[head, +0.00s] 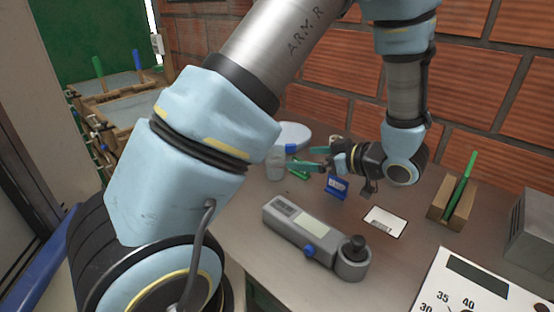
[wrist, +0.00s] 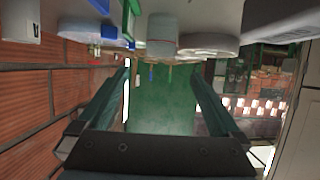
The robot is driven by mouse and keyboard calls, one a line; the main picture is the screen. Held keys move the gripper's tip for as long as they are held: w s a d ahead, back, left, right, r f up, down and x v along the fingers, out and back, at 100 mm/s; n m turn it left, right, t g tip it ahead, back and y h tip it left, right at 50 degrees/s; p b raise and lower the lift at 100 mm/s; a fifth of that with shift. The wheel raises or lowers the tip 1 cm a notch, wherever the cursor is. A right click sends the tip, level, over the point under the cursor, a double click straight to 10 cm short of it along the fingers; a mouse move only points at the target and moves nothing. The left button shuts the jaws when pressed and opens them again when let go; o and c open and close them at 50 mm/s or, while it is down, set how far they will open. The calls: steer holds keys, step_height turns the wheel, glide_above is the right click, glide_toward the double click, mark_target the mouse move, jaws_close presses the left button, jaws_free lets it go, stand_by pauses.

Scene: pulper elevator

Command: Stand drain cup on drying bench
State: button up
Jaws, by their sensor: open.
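A small translucent cup (head: 276,163), which looks like the drain cup, stands upright on the grey worktop. It also shows in the wrist view (wrist: 162,35), where the picture is upside down, with a thin reddish band. My gripper (head: 306,158) is low over the worktop, roughly level, to the right of the cup and pointing towards it. In the wrist view its teal fingers (wrist: 162,70) are spread with nothing between them, and the cup lies beyond the tips. The drying bench appears to be the wooden frame with pale trays (head: 120,102) at the back left.
A grey handheld meter (head: 315,238) lies in front. A blue stand (head: 337,186), a white card (head: 385,222) and a wooden block with a green stick (head: 452,205) are to the right. A round pale dish (head: 294,134) is behind the cup. A brick wall (head: 320,75) bounds the back.

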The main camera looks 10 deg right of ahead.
steer(key=w+a+r+m+h, duration=0.2)
steer(key=w+m+h, duration=0.2)
steer(key=w+h, duration=0.6)
steer(key=s+a+m+g, duration=0.5)
steer(key=s+a+g, duration=0.3)
steer(key=s+a, duration=0.6)
steer(key=a, duration=0.4)
steer(key=shift+s+r+m+g+y, duration=0.3)
steer(key=shift+s+r, duration=0.05)
steer(key=shift+s, duration=0.05)
